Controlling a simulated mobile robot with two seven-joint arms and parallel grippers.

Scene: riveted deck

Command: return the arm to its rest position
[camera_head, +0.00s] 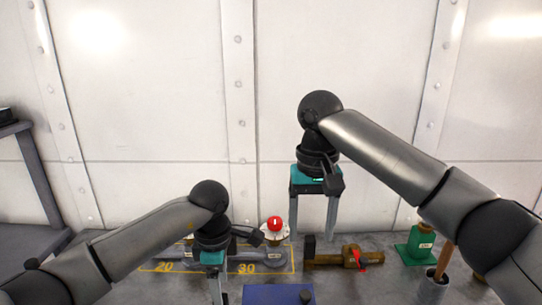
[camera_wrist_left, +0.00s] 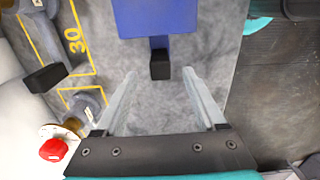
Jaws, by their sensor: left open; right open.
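My right gripper (camera_head: 311,234) is raised in front of the white wall in the head view. Its two fingers point down, apart, with nothing between them. My left gripper (camera_head: 219,292) is low at the bottom of the head view, left of a blue panel (camera_head: 265,293).
A red knob (camera_head: 274,223) on a pipe fitting stands between the arms. A brass valve (camera_head: 350,257) with a red handle lies below my right gripper. Yellow floor markings (camera_head: 292,262) are at left.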

